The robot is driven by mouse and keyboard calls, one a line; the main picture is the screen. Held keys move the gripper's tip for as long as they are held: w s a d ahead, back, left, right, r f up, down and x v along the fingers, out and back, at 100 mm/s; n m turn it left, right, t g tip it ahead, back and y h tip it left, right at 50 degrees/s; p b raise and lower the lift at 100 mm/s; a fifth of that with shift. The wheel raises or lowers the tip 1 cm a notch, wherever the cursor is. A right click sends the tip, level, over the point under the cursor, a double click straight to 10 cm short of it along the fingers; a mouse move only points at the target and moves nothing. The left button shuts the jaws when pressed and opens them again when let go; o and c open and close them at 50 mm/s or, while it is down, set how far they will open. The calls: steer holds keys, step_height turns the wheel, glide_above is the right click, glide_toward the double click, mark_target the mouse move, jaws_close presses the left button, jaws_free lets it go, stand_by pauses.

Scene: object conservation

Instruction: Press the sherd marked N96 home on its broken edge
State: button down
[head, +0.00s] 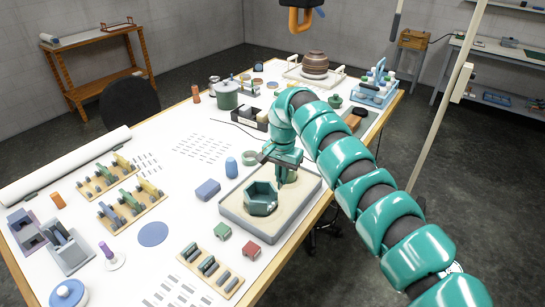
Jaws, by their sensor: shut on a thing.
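A dark green-grey, many-sided open vessel (261,199) stands in a shallow grey tray of pale sand (240,222), near the table's right edge. My gripper (283,172) points down over the back part of the tray, just behind and to the right of the vessel's rim. It is shut on a small piece, which I take to be the sherd; the fingers and wrist hide most of it. The N96 mark cannot be read in this view. I cannot tell whether the sherd touches the vessel's broken edge.
A blue-violet block (207,190) and a blue bottle (231,168) stand left of the tray. Wooden racks of pieces (130,208) fill the left. A lidded green pot (226,95) stands behind.

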steer(key=shift+m, duration=0.7)
steer(key=shift+s+a+f+p, duration=0.2)
steer(key=shift+s+a+f, duration=0.05)
steer(key=shift+a+f, duration=0.65)
steer(key=shift+s+a+f+p, duration=0.15)
steer(key=shift+s+a+f, duration=0.1)
steer(key=shift+a+f, duration=0.65)
steer(key=shift+d+f+b, duration=0.15)
steer(key=shift+f+b, duration=1)
steer(key=shift+f, duration=0.95)
steer(key=shift+f, duration=0.2)
steer(key=shift+f, duration=0.1)
steer(key=c, duration=1.5)
jaws_free()
steer(key=shift+b, duration=0.3)
